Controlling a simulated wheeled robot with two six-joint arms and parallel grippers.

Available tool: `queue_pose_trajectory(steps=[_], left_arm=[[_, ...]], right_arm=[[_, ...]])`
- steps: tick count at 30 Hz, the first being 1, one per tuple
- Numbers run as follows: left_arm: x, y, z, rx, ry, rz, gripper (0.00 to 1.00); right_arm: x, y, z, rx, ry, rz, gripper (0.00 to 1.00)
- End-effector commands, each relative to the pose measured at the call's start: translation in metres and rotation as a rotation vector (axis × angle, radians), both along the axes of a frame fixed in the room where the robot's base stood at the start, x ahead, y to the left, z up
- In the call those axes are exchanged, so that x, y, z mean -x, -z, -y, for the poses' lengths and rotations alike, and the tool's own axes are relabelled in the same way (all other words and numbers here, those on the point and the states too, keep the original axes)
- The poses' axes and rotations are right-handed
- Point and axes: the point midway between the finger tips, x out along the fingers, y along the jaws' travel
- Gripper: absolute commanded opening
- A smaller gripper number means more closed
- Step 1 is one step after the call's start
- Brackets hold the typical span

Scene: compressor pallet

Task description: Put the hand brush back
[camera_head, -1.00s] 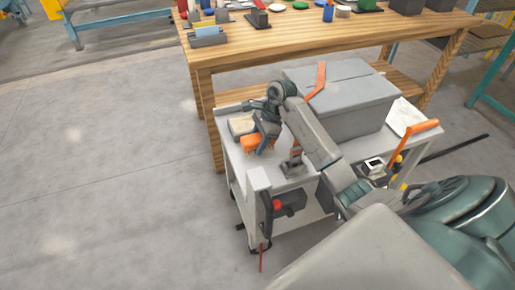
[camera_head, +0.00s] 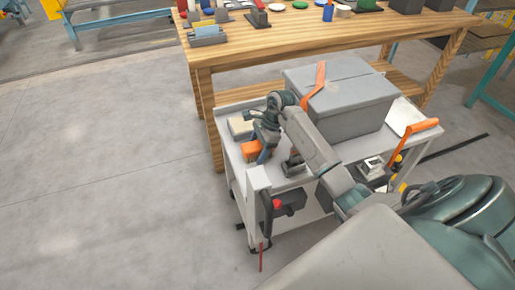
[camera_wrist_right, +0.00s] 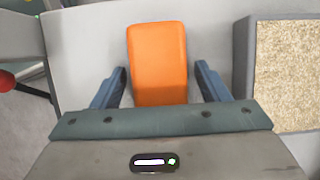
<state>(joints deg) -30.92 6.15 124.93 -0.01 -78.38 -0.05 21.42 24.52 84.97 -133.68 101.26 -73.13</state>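The orange piece (camera_wrist_right: 158,60), which I take for the hand brush, is a smooth rounded block over the grey cart top (camera_wrist_right: 95,35) in the right wrist view. No bristles show. It also shows in the head view (camera_head: 251,149), partly covered by my right gripper (camera_head: 262,150). In the wrist view the right gripper (camera_wrist_right: 160,78) has its two blue fingers apart, one on each side of the orange block, with gaps between. Whether the block rests on the cart is hard to tell. My left gripper is not in view.
A grey-rimmed tray with a beige, rough filling (camera_wrist_right: 290,75) lies to the right in the wrist view. A large grey box (camera_head: 345,100) fills the cart's back. An orange handle (camera_head: 410,140) stands at the right. A wooden workbench (camera_head: 320,45) is behind.

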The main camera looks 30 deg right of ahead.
Motion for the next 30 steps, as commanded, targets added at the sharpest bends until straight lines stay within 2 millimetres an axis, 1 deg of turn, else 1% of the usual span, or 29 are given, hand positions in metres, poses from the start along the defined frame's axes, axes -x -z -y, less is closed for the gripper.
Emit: queue_pose_trajectory(steps=[9, 10, 11, 13, 18, 24, 27, 30], left_arm=[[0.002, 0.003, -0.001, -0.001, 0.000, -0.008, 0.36], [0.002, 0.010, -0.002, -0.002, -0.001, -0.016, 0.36], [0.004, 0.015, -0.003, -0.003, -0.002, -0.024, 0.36], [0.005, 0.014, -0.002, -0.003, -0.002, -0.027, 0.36], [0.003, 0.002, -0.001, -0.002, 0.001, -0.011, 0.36], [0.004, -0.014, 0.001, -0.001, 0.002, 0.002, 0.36], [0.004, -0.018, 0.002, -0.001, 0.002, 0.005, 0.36], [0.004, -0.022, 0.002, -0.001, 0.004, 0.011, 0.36]], right_arm=[[0.000, -0.003, 0.000, 0.000, 0.000, 0.000, 0.69], [0.000, -0.005, 0.001, 0.001, 0.000, 0.001, 0.69], [0.000, -0.009, 0.004, 0.003, 0.000, 0.003, 0.69], [0.001, -0.022, 0.009, 0.003, 0.000, 0.005, 0.69], [0.004, -0.058, 0.024, 0.004, 0.000, 0.005, 0.69], [0.008, -0.093, 0.038, 0.003, 0.001, 0.003, 0.69], [0.010, -0.104, 0.042, 0.002, 0.001, 0.001, 0.69], [0.010, -0.111, 0.044, 0.000, 0.000, 0.000, 0.69]])
